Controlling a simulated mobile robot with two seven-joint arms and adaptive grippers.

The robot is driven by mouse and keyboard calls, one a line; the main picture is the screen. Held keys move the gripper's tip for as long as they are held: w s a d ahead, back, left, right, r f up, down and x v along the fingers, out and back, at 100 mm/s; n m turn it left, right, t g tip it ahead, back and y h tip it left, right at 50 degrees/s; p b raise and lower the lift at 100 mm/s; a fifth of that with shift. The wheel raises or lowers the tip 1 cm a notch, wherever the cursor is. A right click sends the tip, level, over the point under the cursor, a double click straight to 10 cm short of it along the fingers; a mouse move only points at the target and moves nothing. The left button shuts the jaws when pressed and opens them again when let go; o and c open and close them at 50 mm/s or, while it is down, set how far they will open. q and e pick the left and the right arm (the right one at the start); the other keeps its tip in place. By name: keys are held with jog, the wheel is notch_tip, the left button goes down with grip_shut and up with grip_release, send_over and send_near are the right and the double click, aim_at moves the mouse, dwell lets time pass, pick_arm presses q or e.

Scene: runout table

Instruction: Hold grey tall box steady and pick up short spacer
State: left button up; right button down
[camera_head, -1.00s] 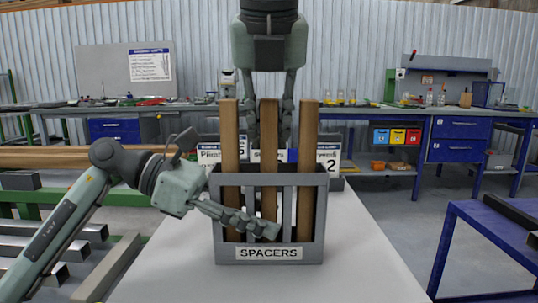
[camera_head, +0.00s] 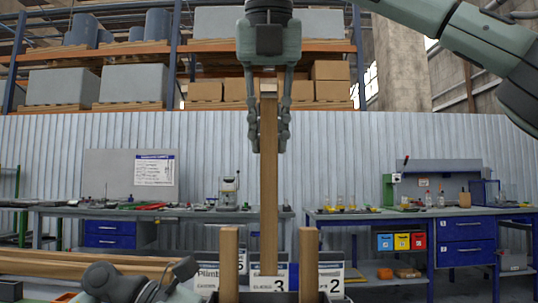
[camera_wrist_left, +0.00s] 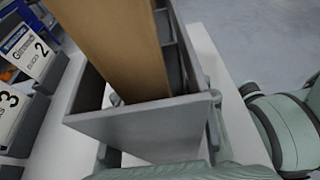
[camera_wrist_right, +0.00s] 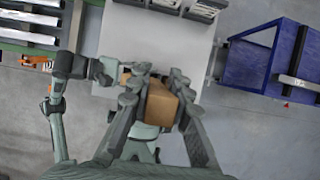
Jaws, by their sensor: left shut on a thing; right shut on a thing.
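The grey tall box (camera_head: 283,297) shows only its top rim at the bottom of the head view. In the left wrist view its wall (camera_wrist_left: 140,128) is close up. My left gripper (camera_wrist_left: 165,140) is shut on that wall, its fingers partly hidden. My right gripper (camera_head: 269,128) is shut on the upper part of a long brown spacer (camera_head: 269,200), held upright above the box. Its lower end appears just above the rim. The spacer's top (camera_wrist_right: 160,104) shows between the fingers in the right wrist view. Two other spacers, left (camera_head: 229,262) and right (camera_head: 308,262), stand upright in the box.
Labelled bins with number cards (camera_head: 331,279) stand behind the box. A white table (camera_wrist_right: 140,40) bears it. A blue-framed table (camera_wrist_right: 265,60) stands to the right. Workbenches (camera_head: 450,225) line the back wall.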

pick_arm(q)
jog(key=o, duration=1.4)
jog(key=shift+c, duration=0.2)
jog(key=v, duration=1.2)
jog(key=shift+f, duration=0.1)
